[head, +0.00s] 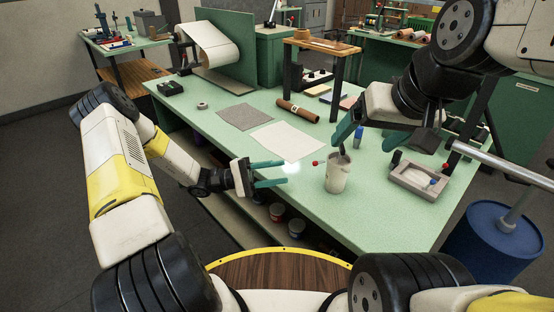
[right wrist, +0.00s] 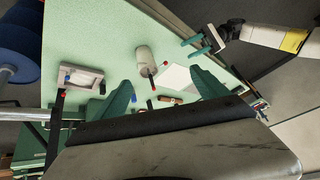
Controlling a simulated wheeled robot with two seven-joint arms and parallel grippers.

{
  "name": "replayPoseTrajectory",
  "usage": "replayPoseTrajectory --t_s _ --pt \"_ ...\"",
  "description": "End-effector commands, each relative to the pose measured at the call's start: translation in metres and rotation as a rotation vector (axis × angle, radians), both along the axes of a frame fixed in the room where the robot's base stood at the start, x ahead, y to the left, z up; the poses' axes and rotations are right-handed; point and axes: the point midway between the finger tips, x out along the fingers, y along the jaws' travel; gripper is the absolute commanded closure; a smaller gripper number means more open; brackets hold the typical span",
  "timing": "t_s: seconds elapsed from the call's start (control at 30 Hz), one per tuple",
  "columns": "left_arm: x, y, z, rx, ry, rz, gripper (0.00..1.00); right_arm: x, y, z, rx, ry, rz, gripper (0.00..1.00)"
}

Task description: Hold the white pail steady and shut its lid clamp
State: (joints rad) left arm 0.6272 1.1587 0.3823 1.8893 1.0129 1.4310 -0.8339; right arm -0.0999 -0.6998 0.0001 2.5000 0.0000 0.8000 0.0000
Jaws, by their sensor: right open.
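The small white pail (head: 336,178) stands upright on the green table near its front edge. A lever with a red knob (head: 315,163) sticks out from its top toward the left; I cannot tell how the clamp sits.
A white sheet (head: 288,141) and a grey sheet (head: 244,117) lie behind the left gripper. A grey tray (head: 415,184) sits right of the pail. A brown roll (head: 298,110) and a small wooden stand (head: 320,46) are farther back. A blue drum (head: 490,240) stands off the table's right side.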

Motion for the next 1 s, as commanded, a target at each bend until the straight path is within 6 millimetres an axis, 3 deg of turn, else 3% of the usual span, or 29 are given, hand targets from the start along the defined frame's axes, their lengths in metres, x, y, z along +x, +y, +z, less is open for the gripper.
replayPoseTrajectory --t_s 0.17,0.33,0.67,1.0 --pt "0.009 0.003 -0.009 -0.074 0.018 0.058 0.64 0.002 0.0 0.0 -0.01 0.004 0.015 0.14" --pt "0.009 0.003 -0.009 -0.077 0.018 0.062 0.64 0.02 -0.002 0.0 -0.095 0.036 0.146 0.14" --pt "0.009 0.003 -0.009 -0.075 0.019 0.06 0.64 0.094 -0.007 -0.022 -0.373 0.156 0.698 0.14" --pt "0.009 0.003 -0.009 -0.074 0.019 0.059 0.64 0.162 -0.01 -0.072 -0.536 0.259 1.271 0.14"
